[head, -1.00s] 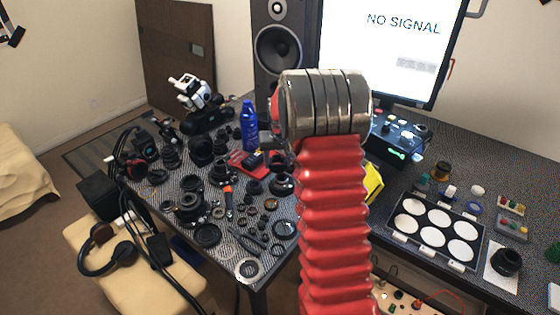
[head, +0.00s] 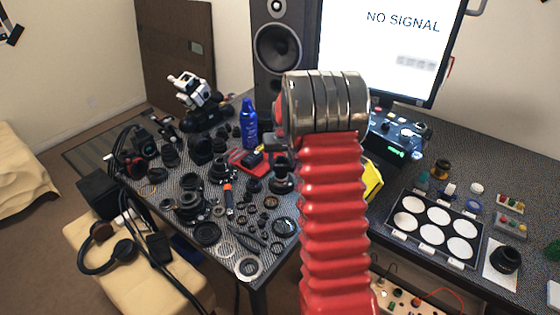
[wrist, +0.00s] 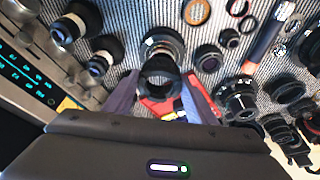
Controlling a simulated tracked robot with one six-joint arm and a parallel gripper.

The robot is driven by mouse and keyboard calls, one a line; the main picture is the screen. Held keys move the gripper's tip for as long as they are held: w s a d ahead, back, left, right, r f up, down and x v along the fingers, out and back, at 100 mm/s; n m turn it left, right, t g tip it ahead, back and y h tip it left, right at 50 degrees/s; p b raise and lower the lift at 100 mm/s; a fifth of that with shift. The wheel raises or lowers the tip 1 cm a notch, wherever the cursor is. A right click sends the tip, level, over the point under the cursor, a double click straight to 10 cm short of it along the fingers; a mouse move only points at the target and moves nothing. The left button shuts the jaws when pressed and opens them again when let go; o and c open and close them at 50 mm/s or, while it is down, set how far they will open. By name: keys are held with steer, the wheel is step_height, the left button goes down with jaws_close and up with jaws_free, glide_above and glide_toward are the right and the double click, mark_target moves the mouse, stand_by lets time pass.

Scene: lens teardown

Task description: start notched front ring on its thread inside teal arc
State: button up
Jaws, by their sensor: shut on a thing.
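In the wrist view my gripper (wrist: 160,80) has its two grey fingers on either side of a dark ring (wrist: 160,64), taken to be the notched front ring, and is shut on it. A silver-rimmed lens barrel (wrist: 162,38) stands just beyond the ring and is partly covered by it. I cannot tell whether ring and barrel touch. The notches and the teal arc cannot be made out. In the head view the dark barrel (head: 282,185) stands at the table's right part, left of my red arm. My arm hides most of the gripper there.
A red tray (head: 246,164) lies close to the barrel, with a blue bottle (head: 249,125) behind. Several loose lens parts crowd the table around it. A black case with white discs (head: 432,238) sits on the right desk. A speaker (head: 281,45) and monitor stand behind.

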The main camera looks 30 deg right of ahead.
mark_target(281, 172)
steer(key=shift+f, duration=2.25)
steer(key=shift+w+f, duration=0.1)
steer(key=shift+f, duration=0.35)
stand_by(1.1)
steer(key=o, duration=1.1)
steer(key=shift+r, duration=0.15)
steer(key=shift+a+r, duration=0.1)
steer(key=shift+r, duration=0.1)
steer(key=v, duration=1.3)
